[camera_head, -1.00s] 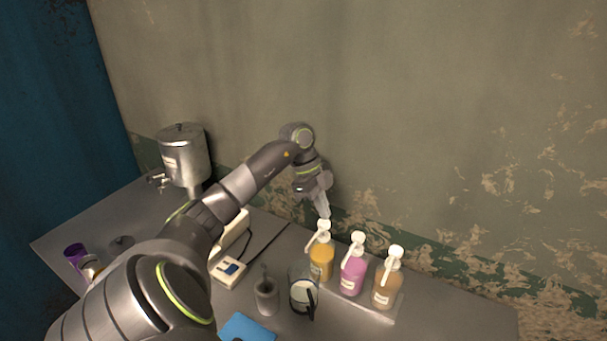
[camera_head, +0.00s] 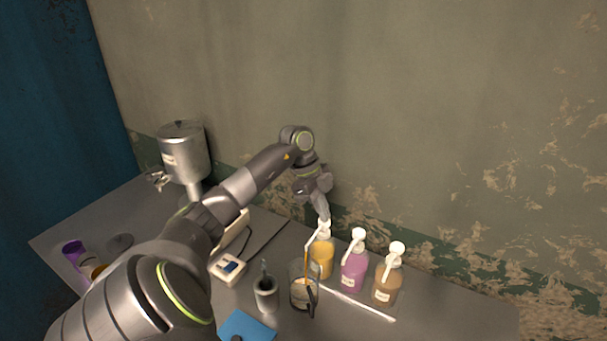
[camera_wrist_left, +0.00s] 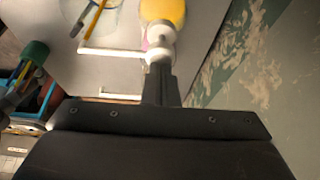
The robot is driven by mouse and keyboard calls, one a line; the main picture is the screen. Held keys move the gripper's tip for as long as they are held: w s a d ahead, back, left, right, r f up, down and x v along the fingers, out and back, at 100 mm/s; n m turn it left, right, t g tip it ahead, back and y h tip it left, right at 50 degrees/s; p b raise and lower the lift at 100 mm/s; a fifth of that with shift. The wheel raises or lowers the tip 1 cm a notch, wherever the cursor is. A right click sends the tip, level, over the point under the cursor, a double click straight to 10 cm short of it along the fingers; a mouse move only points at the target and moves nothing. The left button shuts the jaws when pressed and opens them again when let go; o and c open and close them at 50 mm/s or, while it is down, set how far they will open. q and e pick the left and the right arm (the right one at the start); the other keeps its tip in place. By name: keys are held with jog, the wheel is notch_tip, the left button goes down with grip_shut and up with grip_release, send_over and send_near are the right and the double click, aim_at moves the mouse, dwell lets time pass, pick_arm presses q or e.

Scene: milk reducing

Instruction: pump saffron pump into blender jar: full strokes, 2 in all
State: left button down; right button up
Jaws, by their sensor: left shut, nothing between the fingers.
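The saffron pump (camera_head: 321,260) is a yellow bottle with a white head and a spout reaching left over the blender jar (camera_head: 302,298). The jar is clear, with a dark handle, and stands in front of the bottle. A thin orange stream runs from the spout down into the jar. My left gripper (camera_head: 324,214) is shut and empty, pointing down with its tips against the top of the pump head. The wrist view shows the shut fingers (camera_wrist_left: 160,72) at the white head (camera_wrist_left: 160,38), with the yellow bottle beyond. My right gripper is out of view.
A pink pump bottle (camera_head: 354,270) and a brown pump bottle (camera_head: 387,283) stand close to the right. A grey cup (camera_head: 265,293), a blue cloth (camera_head: 246,328) and a white scale-like device (camera_head: 228,268) lie left of the jar. A metal dispenser (camera_head: 184,155) stands at the back left.

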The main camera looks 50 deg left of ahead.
pick_arm(q)
jog(key=shift+f+b, duration=0.3)
jog(key=shift+f, duration=0.4)
jog(key=shift+r+p, duration=1.25)
jog(key=shift+r, duration=0.3)
jog(key=shift+f, duration=0.15)
